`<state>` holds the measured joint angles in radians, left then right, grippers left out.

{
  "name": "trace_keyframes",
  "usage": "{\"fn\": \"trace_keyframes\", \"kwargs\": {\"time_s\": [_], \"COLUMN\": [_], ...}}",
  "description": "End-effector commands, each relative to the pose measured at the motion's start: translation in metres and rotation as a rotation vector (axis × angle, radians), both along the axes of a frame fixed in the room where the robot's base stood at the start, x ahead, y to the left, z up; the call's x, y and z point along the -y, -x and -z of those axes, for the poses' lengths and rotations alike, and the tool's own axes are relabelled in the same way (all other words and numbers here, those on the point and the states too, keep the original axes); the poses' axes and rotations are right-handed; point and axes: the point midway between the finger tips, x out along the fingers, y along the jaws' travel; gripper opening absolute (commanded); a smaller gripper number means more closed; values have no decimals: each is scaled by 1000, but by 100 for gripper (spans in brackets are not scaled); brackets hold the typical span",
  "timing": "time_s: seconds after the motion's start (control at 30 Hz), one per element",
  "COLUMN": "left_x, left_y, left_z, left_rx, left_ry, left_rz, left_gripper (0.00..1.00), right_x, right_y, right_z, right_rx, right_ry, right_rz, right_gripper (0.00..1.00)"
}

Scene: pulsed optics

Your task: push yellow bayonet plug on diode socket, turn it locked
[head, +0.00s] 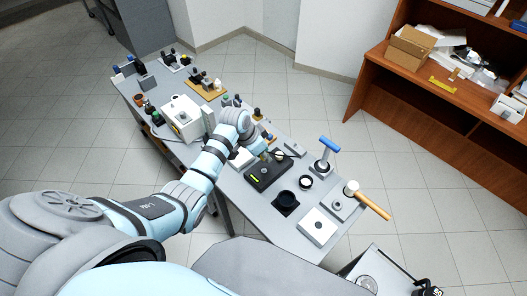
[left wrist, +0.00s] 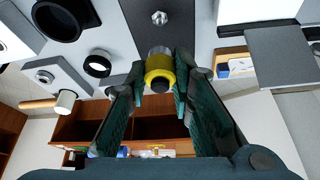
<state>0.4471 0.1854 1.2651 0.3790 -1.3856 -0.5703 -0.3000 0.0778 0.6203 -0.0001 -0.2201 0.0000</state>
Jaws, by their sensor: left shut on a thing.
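The yellow bayonet plug (left wrist: 158,64) is a yellow ring with a dark end, held between the fingertips of my left gripper (left wrist: 158,84) in the left wrist view. A short silver barrel (left wrist: 157,49) shows just beyond the ring. I cannot tell whether plug and socket are joined. A dark plate (left wrist: 183,40) lies beyond, with a small silver fitting (left wrist: 160,18) on it. In the head view, the dark plate (head: 254,181) lies mid-table. My left gripper (head: 266,154) is over its far part, and the plug is too small to make out. My right gripper is in neither view.
A white box (head: 181,116) and several optics mounts fill the far left of the table.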

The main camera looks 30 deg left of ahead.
Motion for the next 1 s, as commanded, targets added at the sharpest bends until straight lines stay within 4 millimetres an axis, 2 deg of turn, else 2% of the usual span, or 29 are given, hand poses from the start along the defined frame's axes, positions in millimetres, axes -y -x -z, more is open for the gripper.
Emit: {"fn": "trace_keyframes", "kwargs": {"time_s": [0.03, 0.2, 0.37, 0.53, 0.7, 0.8, 1.0], "left_x": [0, 0, 0, 3, 3, 3, 4], "left_y": [0, 0, 0, 1, 0, 0, -1], "left_z": [11, 34, 44, 36, 44, 45, 45], "left_rx": [-1, -1, -1, -3, 1, 1, 1], "left_ry": [0, 1, 1, 2, 1, -1, -2], "left_rz": [0, -1, -14, -301, -519, -708, -979], "left_gripper": [0, 0, 0, 0, 0, 0, 0], "right_x": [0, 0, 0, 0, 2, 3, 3], "right_y": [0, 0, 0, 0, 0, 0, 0], "right_z": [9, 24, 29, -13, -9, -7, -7], "right_rx": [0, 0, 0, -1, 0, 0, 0], "right_ry": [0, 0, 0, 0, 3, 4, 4], "right_rz": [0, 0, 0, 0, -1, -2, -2], "right_gripper": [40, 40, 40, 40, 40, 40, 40]}}
